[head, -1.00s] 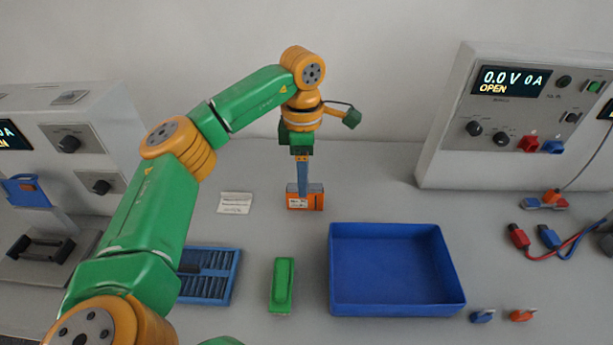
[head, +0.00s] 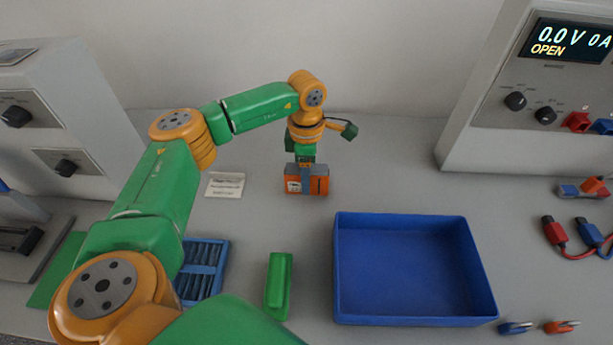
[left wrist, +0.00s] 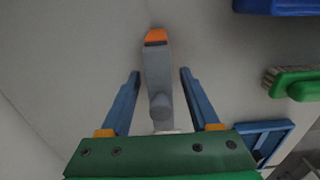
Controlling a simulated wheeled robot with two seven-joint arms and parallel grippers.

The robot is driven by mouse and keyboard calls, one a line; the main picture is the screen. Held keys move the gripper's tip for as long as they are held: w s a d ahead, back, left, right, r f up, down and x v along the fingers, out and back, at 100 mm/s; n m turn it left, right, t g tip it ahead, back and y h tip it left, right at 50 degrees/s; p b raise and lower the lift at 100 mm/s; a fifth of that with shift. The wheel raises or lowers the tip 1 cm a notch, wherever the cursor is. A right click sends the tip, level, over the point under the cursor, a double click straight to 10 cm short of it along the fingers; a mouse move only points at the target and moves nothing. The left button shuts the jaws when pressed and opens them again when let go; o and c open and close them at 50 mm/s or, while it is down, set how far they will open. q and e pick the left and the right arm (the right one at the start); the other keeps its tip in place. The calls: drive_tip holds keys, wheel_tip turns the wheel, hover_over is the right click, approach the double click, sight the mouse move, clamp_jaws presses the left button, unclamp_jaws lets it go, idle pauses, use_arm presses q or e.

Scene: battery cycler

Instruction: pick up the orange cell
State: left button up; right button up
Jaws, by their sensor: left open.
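The orange cell (head: 293,185), orange with a grey top and a pale label, stands on the grey bench behind the blue bin. My left gripper (head: 307,187) points down over it, with a blue finger across its front. In the left wrist view the cell (left wrist: 156,65) shows as a long grey top with an orange end. It lies between the two spread blue fingers of the left gripper (left wrist: 159,74), with a gap on each side. My right gripper is not in view.
An empty blue bin (head: 410,320) stands front right of the cell. A green brush (head: 278,285) and a blue rack (head: 203,268) lie in front. A white card (head: 225,185) lies to the left. A cycler (head: 500,140) stands at the right.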

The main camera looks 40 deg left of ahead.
use_arm(q)
clamp_jaws()
idle(1.4)
